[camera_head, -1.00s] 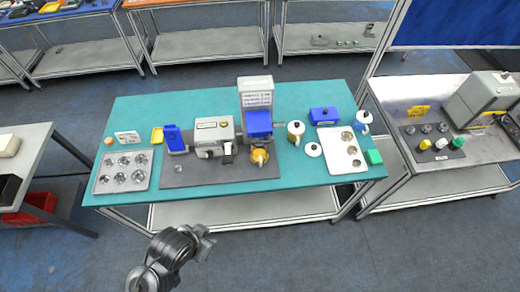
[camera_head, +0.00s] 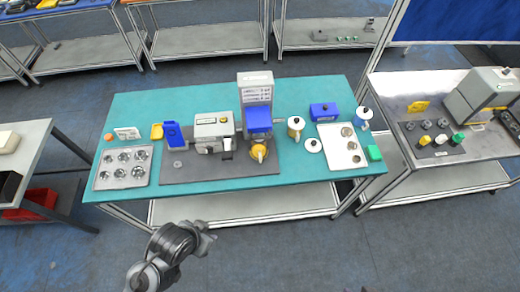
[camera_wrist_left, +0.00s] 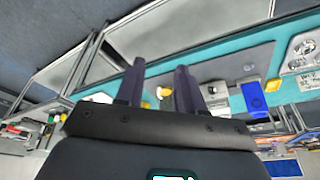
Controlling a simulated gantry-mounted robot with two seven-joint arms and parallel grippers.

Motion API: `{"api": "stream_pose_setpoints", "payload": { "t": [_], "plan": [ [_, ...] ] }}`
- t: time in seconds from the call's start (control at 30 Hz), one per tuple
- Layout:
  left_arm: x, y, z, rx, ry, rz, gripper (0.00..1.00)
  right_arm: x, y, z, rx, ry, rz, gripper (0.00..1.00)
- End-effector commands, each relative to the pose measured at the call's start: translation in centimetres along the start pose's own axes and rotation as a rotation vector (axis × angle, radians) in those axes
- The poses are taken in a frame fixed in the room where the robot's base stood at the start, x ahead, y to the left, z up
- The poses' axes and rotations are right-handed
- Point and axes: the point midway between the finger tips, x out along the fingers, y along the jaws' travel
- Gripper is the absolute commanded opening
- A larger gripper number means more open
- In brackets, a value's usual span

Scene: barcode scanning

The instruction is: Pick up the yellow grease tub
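A yellow item (camera_head: 259,152) sits under that machine, and a small yellow block (camera_head: 157,131) is beside the blue bin. I cannot tell for sure which is the grease tub. My left arm comes in at the bottom, its hand (camera_head: 205,240) in front of the table, well short of these things. The left wrist view shows its two dark fingers (camera_wrist_left: 159,66) apart and empty, with a yellow item (camera_wrist_left: 163,92) seen beyond them. My right gripper is out of view.
The teal table (camera_head: 215,98) also holds a grey tray with cups (camera_head: 122,182), a blue bin (camera_head: 173,134), a grey machine (camera_head: 214,125), a white tray (camera_head: 352,164) and a blue box (camera_head: 324,113). A second bench (camera_head: 395,88) stands at right. The floor in front is clear.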

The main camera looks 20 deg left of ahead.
Motion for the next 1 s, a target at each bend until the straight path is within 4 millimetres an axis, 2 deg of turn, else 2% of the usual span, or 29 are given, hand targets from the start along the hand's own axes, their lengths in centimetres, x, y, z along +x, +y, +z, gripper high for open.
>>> {"api": "stream_pose_setpoints", "payload": {
  "t": [0.17,0.2,0.6,0.87,1.0],
  "plan": [
    [0.0,0.0,0.0,0.000,0.000,0.000,0.37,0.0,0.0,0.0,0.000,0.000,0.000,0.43],
    [0.0,0.0,0.0,0.000,0.000,0.000,0.41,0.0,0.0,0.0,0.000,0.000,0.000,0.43],
    [0.0,0.0,0.0,0.000,0.000,0.000,1.00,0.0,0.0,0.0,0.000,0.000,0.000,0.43],
    [0.0,0.0,-0.2,-0.008,0.009,0.000,1.00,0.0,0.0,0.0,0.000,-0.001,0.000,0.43],
    [0.1,0.0,-1.6,-0.022,0.084,0.001,1.00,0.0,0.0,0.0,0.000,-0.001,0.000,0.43]
  ]
}}
